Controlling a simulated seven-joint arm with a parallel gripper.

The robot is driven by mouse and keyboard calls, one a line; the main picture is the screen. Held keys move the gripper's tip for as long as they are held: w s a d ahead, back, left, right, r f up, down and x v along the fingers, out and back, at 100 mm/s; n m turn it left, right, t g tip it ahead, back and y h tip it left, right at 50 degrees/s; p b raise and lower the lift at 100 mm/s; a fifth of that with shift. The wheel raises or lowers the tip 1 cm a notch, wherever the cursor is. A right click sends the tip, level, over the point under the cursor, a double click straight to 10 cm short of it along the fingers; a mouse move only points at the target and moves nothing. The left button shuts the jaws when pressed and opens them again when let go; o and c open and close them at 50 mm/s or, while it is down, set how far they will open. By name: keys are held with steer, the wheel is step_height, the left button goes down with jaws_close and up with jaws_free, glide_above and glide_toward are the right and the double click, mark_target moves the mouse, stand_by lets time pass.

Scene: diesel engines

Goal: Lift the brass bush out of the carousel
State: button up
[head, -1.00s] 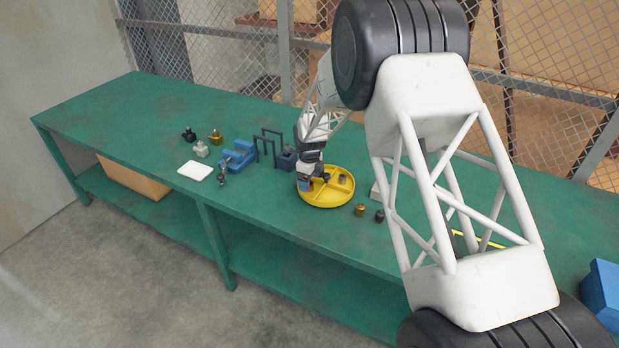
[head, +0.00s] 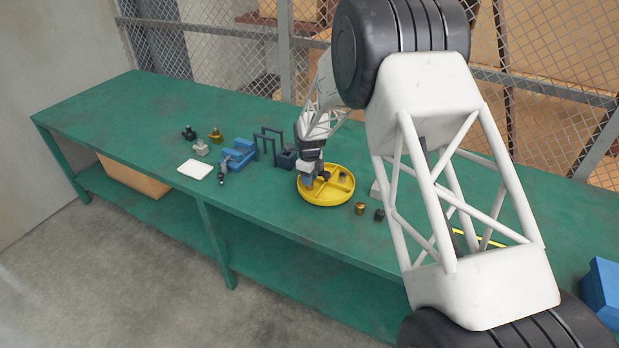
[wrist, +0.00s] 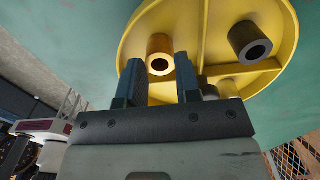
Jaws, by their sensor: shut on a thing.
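The yellow carousel (head: 327,203) is a round, low-walled tray with dividers on the green bench; it also fills the top of the wrist view (wrist: 133,32). The brass bush (wrist: 160,50) is a short hollow cylinder seen end-on between the two fingers in the wrist view. My gripper (wrist: 158,66) is shut on the brass bush. In the head view my gripper (head: 309,184) points down over the carousel's left part and hides the bush. I cannot tell whether the bush touches the carousel floor.
A dark grey bush (wrist: 250,43) sits in another compartment, with smaller grey parts partly hidden behind my right finger. A brass part (head: 360,208) and a dark part (head: 380,214) stand right of the carousel. A blue fixture (head: 238,156) and white plate (head: 195,169) lie left.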

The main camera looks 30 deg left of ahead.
jaws_close()
steer(key=shift+r, duration=0.2)
steer(key=shift+r, duration=2.8)
steer(key=shift+s+d, duration=0.1)
